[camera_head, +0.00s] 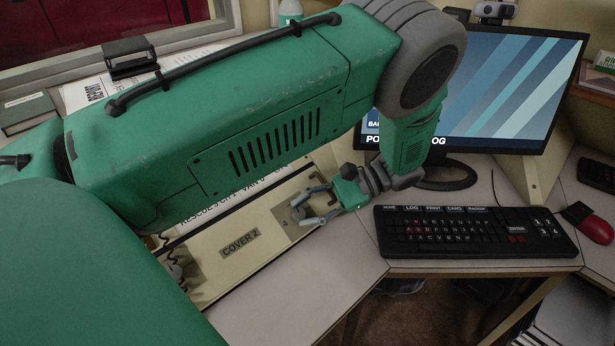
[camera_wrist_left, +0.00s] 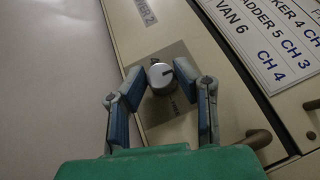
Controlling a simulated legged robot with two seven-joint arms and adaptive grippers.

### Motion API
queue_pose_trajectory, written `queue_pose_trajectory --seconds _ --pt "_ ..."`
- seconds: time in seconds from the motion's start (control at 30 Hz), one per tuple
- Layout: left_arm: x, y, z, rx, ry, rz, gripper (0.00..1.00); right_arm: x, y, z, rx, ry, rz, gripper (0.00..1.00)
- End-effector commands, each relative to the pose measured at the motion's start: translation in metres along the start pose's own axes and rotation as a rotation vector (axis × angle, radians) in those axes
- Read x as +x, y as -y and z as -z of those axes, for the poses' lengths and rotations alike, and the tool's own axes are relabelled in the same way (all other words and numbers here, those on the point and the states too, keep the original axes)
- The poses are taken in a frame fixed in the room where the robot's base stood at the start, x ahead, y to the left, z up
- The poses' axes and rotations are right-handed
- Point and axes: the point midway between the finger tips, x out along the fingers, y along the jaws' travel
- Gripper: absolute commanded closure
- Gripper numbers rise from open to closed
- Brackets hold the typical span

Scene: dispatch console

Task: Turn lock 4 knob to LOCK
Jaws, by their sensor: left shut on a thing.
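A small round grey knob (camera_wrist_left: 160,74) with a dark pointer line sits on a square metal plate (camera_wrist_left: 172,128) on a cream panel. My left gripper (camera_wrist_left: 159,82) has one blue-padded finger on each side of the knob and is shut on it. My right gripper is not in view.
A keyboard (camera_head: 475,235) lies right of the gripper, with a monitor (camera_head: 490,90) behind it and a red mouse (camera_head: 590,222) beyond. A channel list sign (camera_wrist_left: 262,40) and dark handles (camera_wrist_left: 258,139) are near the knob. My green arm hides much of the desk.

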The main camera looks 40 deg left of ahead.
Motion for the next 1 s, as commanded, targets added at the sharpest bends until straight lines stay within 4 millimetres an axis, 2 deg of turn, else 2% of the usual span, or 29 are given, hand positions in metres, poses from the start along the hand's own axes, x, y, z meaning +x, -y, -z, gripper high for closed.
queue_pose_trajectory --seconds 0.7,0.73,0.77,0.8,1.0 --pt "0.0016 -0.0023 0.0014 -0.039 -0.003 -0.067 1.00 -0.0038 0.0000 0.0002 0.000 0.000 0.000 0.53" --pt "0.0017 -0.0024 0.0014 -0.039 -0.003 -0.067 0.71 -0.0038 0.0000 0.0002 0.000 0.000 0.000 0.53" --pt "0.0017 -0.0025 0.0014 -0.039 -0.003 -0.067 0.61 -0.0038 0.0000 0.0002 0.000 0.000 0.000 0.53" --pt "0.0016 -0.0025 0.0013 -0.039 -0.003 -0.067 0.54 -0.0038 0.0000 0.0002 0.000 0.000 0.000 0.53" --pt "0.0004 -0.0020 -0.0002 -0.041 -0.003 -0.066 0.54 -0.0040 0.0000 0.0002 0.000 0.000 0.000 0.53"
